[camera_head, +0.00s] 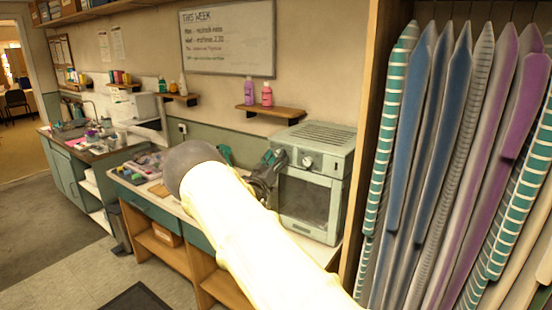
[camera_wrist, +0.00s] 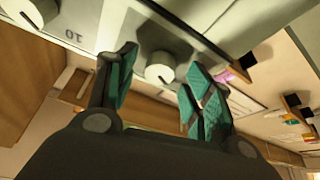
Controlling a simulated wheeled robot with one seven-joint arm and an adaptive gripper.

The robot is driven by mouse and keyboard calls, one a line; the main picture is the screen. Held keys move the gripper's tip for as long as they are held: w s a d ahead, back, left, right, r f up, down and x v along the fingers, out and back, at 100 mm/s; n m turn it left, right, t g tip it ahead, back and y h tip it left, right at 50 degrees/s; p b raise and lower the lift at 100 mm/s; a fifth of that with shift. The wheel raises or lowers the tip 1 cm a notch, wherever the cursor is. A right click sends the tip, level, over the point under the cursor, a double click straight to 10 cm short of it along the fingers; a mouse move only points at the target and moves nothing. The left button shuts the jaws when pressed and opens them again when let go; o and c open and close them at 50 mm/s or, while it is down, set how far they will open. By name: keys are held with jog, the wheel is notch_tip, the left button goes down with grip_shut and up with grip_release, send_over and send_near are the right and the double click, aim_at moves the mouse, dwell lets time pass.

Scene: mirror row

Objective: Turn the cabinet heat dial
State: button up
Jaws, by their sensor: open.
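The cabinet (camera_head: 318,207) is a pale grey-green metal box with a dark window and a vented top, standing on the bench. One white dial (camera_head: 307,161) shows on its upper front, right of my gripper (camera_head: 270,165). In the wrist view, a white dial (camera_wrist: 160,68) with a dark pointer line lies between the open fingers of my gripper (camera_wrist: 157,74). I cannot tell whether the fingers touch it. A second white dial (camera_wrist: 33,12) is at the upper left, near a printed 10. The labels naming the dials are not readable.
A tall rack of striped and coloured cloths (camera_head: 460,150) stands close on the right. A wall shelf (camera_head: 270,111) with two bottles is above the cabinet. A tray of small items (camera_head: 140,168) lies on the bench to the left. Open floor (camera_head: 85,265) is at lower left.

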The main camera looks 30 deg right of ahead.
jog(key=c, duration=1)
jog(key=shift+f+m+g+b, duration=0.15)
jog(key=shift+m+g+b, duration=0.2)
jog(key=shift+b, duration=0.6)
jog(key=m+g+b, duration=0.2)
jog(key=m+b, duration=0.3)
jog(key=b, duration=0.1)
jog(key=m+g+h+b, duration=0.1)
jog(key=m+g+b, duration=0.2)
jog(key=m+b, duration=0.2)
jog(key=m+g+b, duration=0.2)
jog(key=m+b, duration=0.4)
jog(key=b, duration=0.2)
jog(key=shift+w+a+g+b, duration=0.15)
jog(key=shift+w+g+b, duration=0.1)
jog(key=shift+b, duration=0.1)
jog(key=shift+r+m, duration=0.25)
